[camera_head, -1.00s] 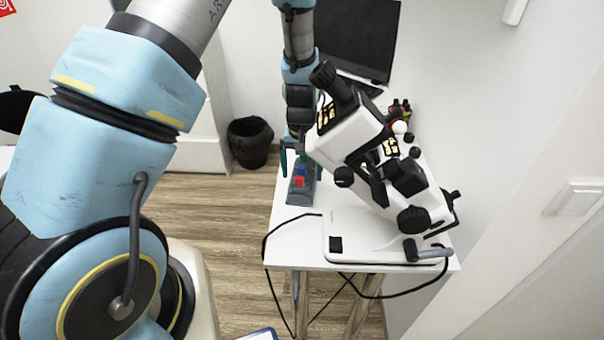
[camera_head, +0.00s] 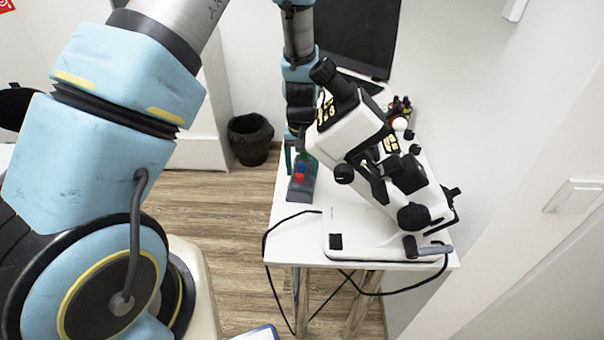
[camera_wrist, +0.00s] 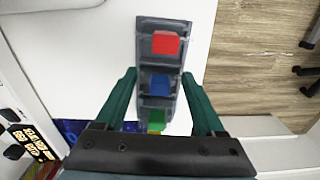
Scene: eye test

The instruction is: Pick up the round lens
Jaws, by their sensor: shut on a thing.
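My gripper (camera_wrist: 159,74) has dark green fingers, which lie along the two long sides of a narrow grey holder (camera_wrist: 145,50). It appears shut on this holder. The holder carries a red block (camera_wrist: 165,43), a blue block (camera_wrist: 159,84) and a green block (camera_wrist: 156,118) in a row. In the head view the holder (camera_head: 299,195) rests on the white table, left of the microscope, with my gripper (camera_head: 295,160) at its far part. I cannot make out a separate round lens in either view.
A white and black microscope (camera_head: 345,130) fills the middle of the white table (camera_head: 285,230), close to my arm. Behind it are small coloured items and a white ball (camera_head: 400,124). A black cable hangs over the table's front edge. A dark bin (camera_head: 250,138) stands on the floor.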

